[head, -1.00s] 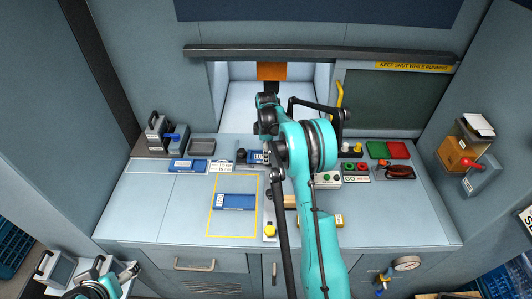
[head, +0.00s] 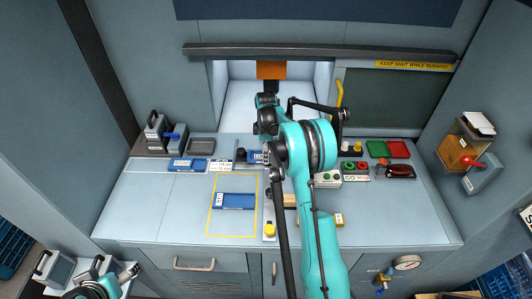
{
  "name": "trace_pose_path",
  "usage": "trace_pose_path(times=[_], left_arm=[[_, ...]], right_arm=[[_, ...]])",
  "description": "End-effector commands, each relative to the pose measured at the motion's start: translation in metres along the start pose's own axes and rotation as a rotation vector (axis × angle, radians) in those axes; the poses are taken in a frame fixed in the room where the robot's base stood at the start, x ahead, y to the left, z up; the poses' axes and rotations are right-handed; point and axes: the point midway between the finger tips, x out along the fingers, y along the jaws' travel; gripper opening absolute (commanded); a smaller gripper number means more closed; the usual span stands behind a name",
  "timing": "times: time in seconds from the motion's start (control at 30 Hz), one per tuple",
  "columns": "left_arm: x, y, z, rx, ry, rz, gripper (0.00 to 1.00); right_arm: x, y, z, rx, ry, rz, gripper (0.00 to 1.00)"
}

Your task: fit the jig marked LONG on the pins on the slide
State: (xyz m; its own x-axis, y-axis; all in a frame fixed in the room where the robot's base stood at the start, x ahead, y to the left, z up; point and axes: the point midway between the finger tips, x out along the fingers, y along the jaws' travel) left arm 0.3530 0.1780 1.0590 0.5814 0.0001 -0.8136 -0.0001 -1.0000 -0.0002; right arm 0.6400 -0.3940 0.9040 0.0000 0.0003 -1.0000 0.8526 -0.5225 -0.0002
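Three blue jigs with white labels are in view, and their lettering is too small to read. One jig (head: 234,201) lies flat inside a yellow outline on the bench. A second jig (head: 187,165) lies at the back left, and a third (head: 256,157) is at the back, beside my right arm and partly covered by it. My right arm reaches up across the middle of the bench. Its gripper (head: 268,152) is mostly hidden by the arm, close to the third jig; I cannot tell whether it touches it. The slide and its pins cannot be made out. My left arm shows only at the bottom left corner.
A yellow-topped knob (head: 269,230) stands right of the outline. Button boxes (head: 327,180), a green tray (head: 378,149) and a red tray (head: 399,149) are on the right. A grey tray (head: 201,146) is at the back left. The front left bench is clear.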

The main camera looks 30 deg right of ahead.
Motion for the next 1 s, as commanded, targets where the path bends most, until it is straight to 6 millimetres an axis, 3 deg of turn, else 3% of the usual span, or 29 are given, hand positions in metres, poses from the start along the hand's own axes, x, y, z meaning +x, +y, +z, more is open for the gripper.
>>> trace_pose_path(times=[1.0], left_arm=[[0.0052, 0.0, 0.0037, 0.0, 0.0, 0.0, 0.74]], right_arm=[[0.0081, 0.0, 0.0, 0.0, 0.0, 0.0, 0.21]])
